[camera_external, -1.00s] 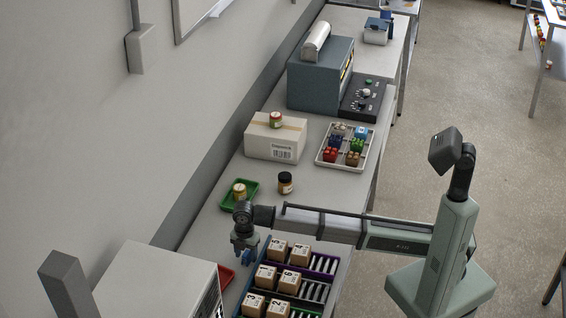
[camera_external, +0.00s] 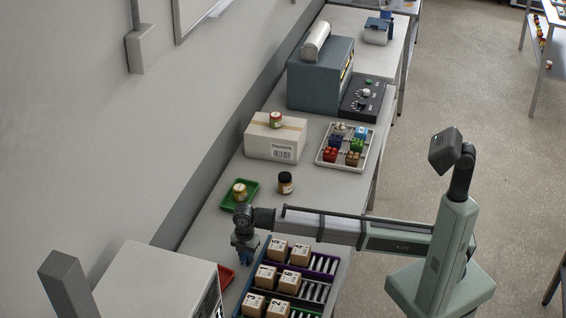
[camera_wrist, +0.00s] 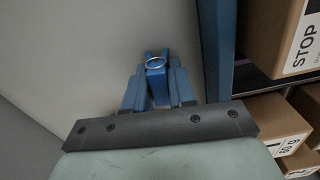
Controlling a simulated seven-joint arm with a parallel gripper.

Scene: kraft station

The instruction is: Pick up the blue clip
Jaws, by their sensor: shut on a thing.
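The blue clip (camera_wrist: 156,78) shows in the wrist view between my gripper's blue fingers, with a thin metal ring at its top. My gripper (camera_wrist: 157,92) is shut on it. In the external view my gripper (camera_external: 245,256) points down over the worktop, just left of the rack of boxes. The clip is too small and too covered by the fingers to make out there. I cannot tell whether the clip still touches the worktop.
A blue and purple rack (camera_external: 262,247) with cardboard boxes stands close right of my gripper. A red tray (camera_external: 226,277) lies near, partly hidden by a white machine (camera_external: 160,282). A green tray (camera_external: 251,188) with a jar and a dark-lidded jar (camera_external: 285,184) stand behind.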

